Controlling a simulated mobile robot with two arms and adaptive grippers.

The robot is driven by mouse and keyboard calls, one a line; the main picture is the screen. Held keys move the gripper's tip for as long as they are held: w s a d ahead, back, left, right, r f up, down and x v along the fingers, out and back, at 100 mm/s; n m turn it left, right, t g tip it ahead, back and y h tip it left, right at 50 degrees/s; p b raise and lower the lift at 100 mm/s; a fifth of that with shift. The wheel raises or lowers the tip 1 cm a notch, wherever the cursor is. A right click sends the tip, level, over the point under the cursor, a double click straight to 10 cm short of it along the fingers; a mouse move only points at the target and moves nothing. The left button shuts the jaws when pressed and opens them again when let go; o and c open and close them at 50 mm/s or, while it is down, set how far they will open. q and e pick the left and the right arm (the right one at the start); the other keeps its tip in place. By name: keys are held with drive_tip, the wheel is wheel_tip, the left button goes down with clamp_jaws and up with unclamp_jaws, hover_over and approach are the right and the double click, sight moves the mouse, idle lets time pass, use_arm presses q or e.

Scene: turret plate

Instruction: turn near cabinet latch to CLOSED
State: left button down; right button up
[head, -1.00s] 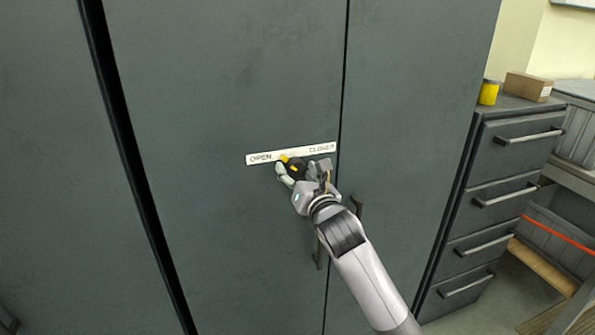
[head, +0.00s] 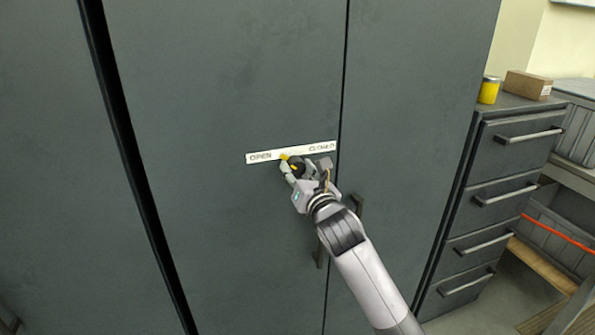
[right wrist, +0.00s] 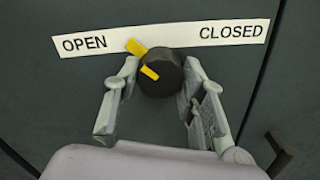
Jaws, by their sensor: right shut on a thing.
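The near cabinet latch is a round black knob (head: 297,160) on a grey cabinet door. It also shows in the right wrist view (right wrist: 168,75), with a yellow bar across its face. A yellow pointer (right wrist: 135,46) sticks out at its upper left, on the OPEN side of centre. A white label strip (right wrist: 184,37) behind it reads OPEN at left and CLOSED at right. My right gripper (head: 304,167) is shut on the knob, with one finger on each side of it in the right wrist view (right wrist: 159,76). My left gripper is not in view.
A dark door handle (head: 357,207) stands right of my right forearm, and another (head: 320,252) is below the gripper. A drawer unit (head: 490,165) at right bears a yellow can (head: 489,91) and a cardboard box (head: 528,85). The door left of the label is bare.

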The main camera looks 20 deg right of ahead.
drive_tip(key=m+p, duration=0.2)
drive_tip(key=shift+r+m, duration=0.15)
drive_tip(key=shift+m, duration=0.25)
drive_tip(key=m+p, duration=0.2)
drive_tip(key=m, duration=0.2)
drive_tip(key=shift+m, duration=0.3)
drive_tip(key=m+p, duration=0.2)
drive_tip(key=m, duration=0.3)
drive_tip(key=shift+m, duration=0.3)
drive_tip(key=m+p, duration=0.1)
drive_tip(key=m, duration=0.4)
drive_tip(key=o, duration=1.2)
drive_tip(key=shift+c, duration=0.2)
